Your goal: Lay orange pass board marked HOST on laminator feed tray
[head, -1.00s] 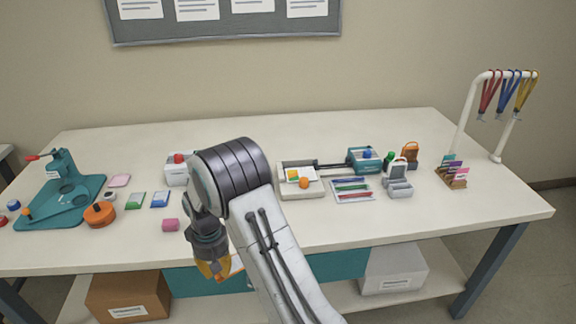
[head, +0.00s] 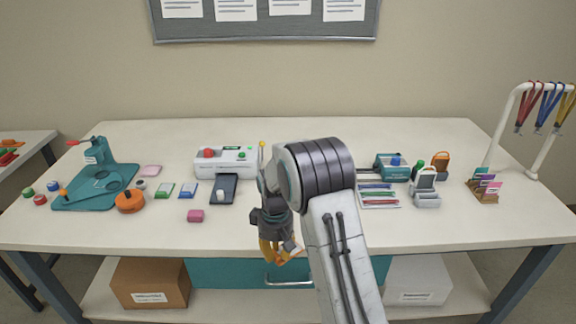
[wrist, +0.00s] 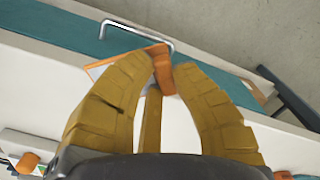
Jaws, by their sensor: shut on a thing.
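My gripper (head: 285,255) hangs near the bench's front edge, to the right of and nearer than the laminator. In the wrist view, its yellow fingers (wrist: 166,75) are shut on an orange board (wrist: 133,60) with a pale face. The board is seen at a slant and partly hidden by the fingers; no marking can be read. A small pale part of the board (head: 290,246) shows at the fingertips in the head view. The white laminator (head: 240,163) has a red knob. Its dark feed tray (head: 227,182) extends toward the front, with a small whitish object on its near part.
My arm hides part of the bench right of the laminator. The front strip of bench is mostly clear.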

